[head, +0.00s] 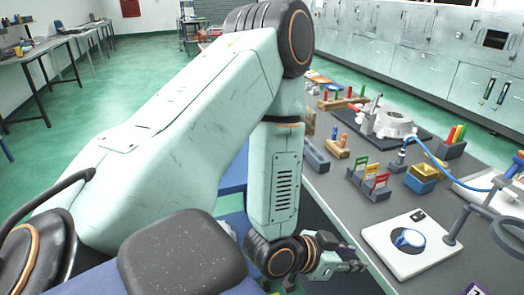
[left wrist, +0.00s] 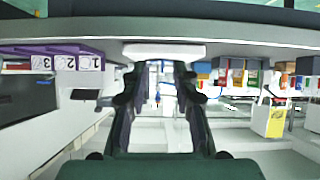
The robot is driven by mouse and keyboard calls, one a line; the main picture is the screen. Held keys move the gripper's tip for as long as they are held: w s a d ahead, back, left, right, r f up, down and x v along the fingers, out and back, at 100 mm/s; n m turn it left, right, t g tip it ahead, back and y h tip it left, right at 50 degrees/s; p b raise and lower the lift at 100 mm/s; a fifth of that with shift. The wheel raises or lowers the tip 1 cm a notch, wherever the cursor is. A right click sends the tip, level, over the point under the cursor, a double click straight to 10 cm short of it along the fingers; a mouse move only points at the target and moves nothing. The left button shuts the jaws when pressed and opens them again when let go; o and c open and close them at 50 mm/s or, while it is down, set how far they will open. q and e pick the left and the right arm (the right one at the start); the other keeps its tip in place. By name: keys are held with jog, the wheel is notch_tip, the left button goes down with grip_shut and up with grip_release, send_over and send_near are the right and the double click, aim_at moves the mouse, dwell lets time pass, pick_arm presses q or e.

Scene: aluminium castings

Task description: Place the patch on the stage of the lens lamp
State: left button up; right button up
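The lens lamp has a white base plate (head: 385,234) at the lower right of the head view, with a grey post and a ring-shaped lens head (head: 512,232) at the right edge. A round blue-rimmed piece (head: 408,239) lies on the plate; I cannot tell whether it is the stage or the patch. No other patch can be made out. My left gripper (head: 347,262) is just left of the plate, by the table's near edge. In the left wrist view its two dark fingers (left wrist: 157,88) stand apart with nothing held between them. My right gripper is out of view.
Purple numbered boxes (left wrist: 62,60) and a yellow tag (left wrist: 272,120) show in the left wrist view.

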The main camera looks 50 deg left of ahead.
pick_arm(q)
jog(key=s+a+f+n+g+y, duration=0.1)
jog(key=s+f+g, duration=0.4)
jog(key=s, duration=0.7)
jog(key=s+a+f+n+g+y, duration=0.1)
jog(key=s+f+n+g+y, duration=0.1)
jog(key=s+f+g, duration=0.4)
jog(key=s+f+y, duration=0.1)
jog(key=s+f, duration=0.3)
jog(key=s, duration=0.3)
jog(key=shift+s+a+f+n, duration=0.2)
jog(key=shift+a+f+n, duration=0.1)
jog(key=shift+n, duration=0.1)
